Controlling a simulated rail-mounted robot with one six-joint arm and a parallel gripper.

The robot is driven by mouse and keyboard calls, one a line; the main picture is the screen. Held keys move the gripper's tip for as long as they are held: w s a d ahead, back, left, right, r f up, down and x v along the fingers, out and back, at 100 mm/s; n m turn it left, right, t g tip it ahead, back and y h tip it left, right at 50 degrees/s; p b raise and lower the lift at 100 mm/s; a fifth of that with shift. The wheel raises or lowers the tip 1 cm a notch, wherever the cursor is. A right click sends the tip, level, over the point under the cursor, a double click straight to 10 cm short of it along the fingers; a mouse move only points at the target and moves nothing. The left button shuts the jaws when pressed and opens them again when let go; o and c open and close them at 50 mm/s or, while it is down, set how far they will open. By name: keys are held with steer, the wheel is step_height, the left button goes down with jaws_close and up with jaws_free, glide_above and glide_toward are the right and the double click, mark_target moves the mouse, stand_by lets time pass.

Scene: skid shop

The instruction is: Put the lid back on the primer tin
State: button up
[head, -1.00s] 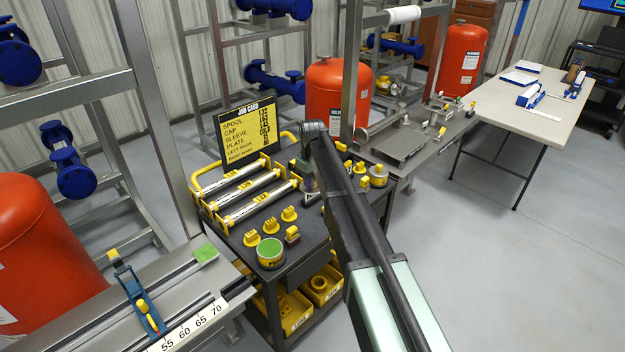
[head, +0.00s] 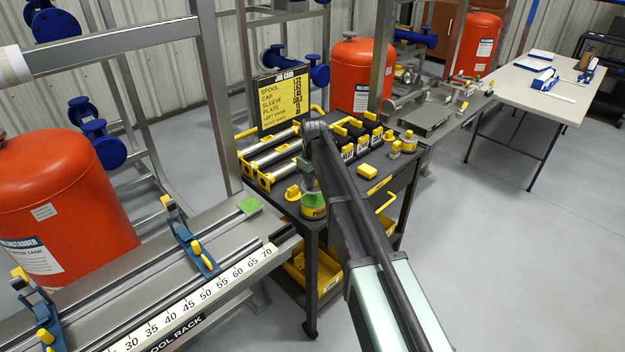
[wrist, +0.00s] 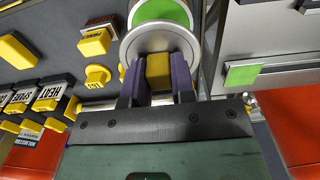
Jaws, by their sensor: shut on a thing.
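The primer tin (head: 314,212) is a short yellow tin with a green top, standing at the near corner of the dark cart. Its green top (wrist: 160,12) shows at the top of the wrist view, partly covered by the lid. The lid (wrist: 150,42) is a round grey disc with a yellow block-shaped knob. My gripper (wrist: 157,88) is shut on that knob with its purple fingers. In the head view my gripper (head: 308,183) is just above the tin. The lid looks off-centre over the tin; I cannot tell whether they touch.
The cart (head: 372,208) also carries yellow caps, dark labelled blocks, silver spools in yellow holders, a job card (head: 283,98) and another tin (head: 407,142). A steel rack (head: 185,262) with a scale stands close on the left. Open floor lies to the right.

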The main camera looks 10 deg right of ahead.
mark_target(313, 199)
steer(key=shift+f+b, duration=2.15)
steer(key=shift+f, duration=0.4)
steer(key=shift+f, duration=0.15)
steer(key=o, duration=1)
steer(key=shift+o, duration=0.4)
steer(key=o, duration=0.4)
